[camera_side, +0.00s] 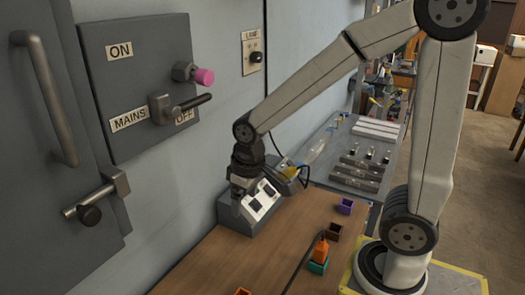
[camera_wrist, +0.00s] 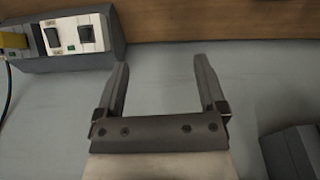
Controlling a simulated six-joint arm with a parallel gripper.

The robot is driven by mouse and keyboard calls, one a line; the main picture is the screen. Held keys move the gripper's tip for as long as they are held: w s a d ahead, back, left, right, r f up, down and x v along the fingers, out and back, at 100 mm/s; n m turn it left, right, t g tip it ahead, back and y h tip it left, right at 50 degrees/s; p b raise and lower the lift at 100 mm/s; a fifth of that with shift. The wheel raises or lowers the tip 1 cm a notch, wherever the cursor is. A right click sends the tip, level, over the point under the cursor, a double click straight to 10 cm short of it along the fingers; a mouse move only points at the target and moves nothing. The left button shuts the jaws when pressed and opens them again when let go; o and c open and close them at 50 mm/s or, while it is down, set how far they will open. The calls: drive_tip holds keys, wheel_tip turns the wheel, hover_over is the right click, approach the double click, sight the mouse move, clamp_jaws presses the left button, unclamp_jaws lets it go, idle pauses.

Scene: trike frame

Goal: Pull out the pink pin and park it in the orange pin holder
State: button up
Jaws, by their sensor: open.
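The pink pin (camera_side: 204,76) shows as a pink round head in a grey fitting on the switch panel, just above the dark lever handle. An orange open-topped box (camera_side: 243,291), which looks like the orange pin holder, is cut off by the bottom edge of the side view. My gripper (camera_side: 240,205) hangs below and right of the pin, in front of the wall near a grey switch box. In the wrist view my gripper (camera_wrist: 161,66) is open, with nothing between its fingers. Neither the pin nor the orange holder can be made out there.
Purple (camera_side: 346,207) and brown (camera_side: 334,232) boxes stand on the wooden bench (camera_side: 270,248). An orange object (camera_side: 321,250) sits in a teal box (camera_side: 318,266). The grey switch box (camera_side: 258,212) is close to my gripper. A lever (camera_side: 190,105) juts out below the pin.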

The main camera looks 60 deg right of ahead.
wheel_tip(320, 180, up, 9)
drive_tip(key=w+g, duration=0.1)
drive_tip(key=w, duration=0.2)
wheel_tip(320, 180, up, 24)
drive_tip(key=t+y, duration=0.2)
drive_tip(key=t, duration=0.2)
hover_over(208, 72)
drive_tip(key=s+d, duration=0.2)
drive_tip(key=shift+d+f+m, duration=0.1)
drive_tip(key=shift+f+m, duration=0.05)
drive_tip(key=shift+m, duration=0.25)
drive_tip(key=shift+f, duration=0.1)
drive_tip(key=shift+x, duration=3.8)
drive_tip(key=shift+s, duration=0.1)
clamp_jaws()
